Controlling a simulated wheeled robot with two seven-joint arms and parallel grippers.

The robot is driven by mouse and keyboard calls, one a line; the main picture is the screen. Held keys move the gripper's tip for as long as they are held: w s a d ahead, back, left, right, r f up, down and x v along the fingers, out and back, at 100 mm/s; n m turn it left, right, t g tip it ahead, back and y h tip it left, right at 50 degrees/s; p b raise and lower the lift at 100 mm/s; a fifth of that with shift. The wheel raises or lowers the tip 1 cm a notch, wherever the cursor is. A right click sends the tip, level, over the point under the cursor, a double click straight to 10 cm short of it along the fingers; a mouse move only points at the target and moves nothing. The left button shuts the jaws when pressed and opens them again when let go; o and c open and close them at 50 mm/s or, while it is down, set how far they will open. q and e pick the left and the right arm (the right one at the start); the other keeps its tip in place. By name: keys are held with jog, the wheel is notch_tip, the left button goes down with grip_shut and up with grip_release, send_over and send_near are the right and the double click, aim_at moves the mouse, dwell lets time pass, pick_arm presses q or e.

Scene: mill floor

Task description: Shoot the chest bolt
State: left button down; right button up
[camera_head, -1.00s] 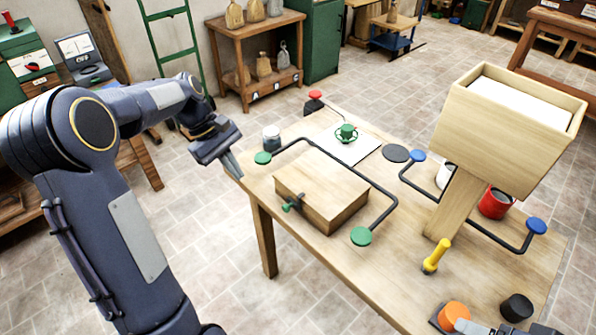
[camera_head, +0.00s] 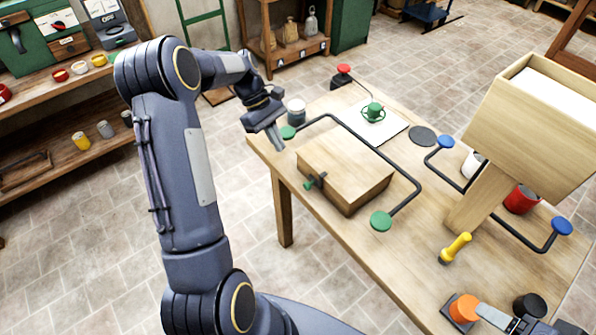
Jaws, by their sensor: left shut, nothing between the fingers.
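The chest (camera_head: 345,165) is a closed wooden box on the workbench. Its bolt (camera_head: 315,181) has a green handle and sits on the chest's front face, at the left. My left gripper (camera_head: 277,142) is shut and empty, pointing down at the bench's left edge. It is apart from the chest, to the left of and above the bolt in the picture. What looks like my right gripper (camera_head: 497,318) shows only partly at the bottom right edge, beside an orange knob (camera_head: 463,308); its jaws are not clear.
A black bent rail (camera_head: 405,172) with green end discs runs behind and right of the chest. A grey-white jar (camera_head: 296,111) stands close behind my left gripper. A wooden hopper (camera_head: 530,115), a yellow handle (camera_head: 455,248) and a red pot (camera_head: 521,199) stand at the right.

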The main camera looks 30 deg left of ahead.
aim_at(309, 185)
pick_arm(q)
jog(key=p+x, duration=0.1)
jog(key=x, duration=0.6)
jog(key=shift+s+d, duration=0.1)
jog(key=shift+d, duration=0.1)
jog(key=shift+s+d+f+p, duration=0.1)
jog(key=shift+d+f+p, duration=0.2)
jog(key=shift+d, duration=0.25)
jog(key=shift+s+d+f+p, duration=0.1)
jog(key=shift+d+f+p, duration=0.15)
jog(key=shift+d, duration=0.25)
jog(key=shift+s+d+f, duration=0.1)
jog(key=shift+d+f, duration=0.2)
jog(key=shift+d, duration=0.2)
jog(key=d, duration=0.1)
jog(key=s+d, duration=0.1)
jog(key=d, duration=0.2)
jog(key=shift+s, duration=0.3)
jog(key=shift+a, duration=0.1)
jog(key=shift+r, duration=0.1)
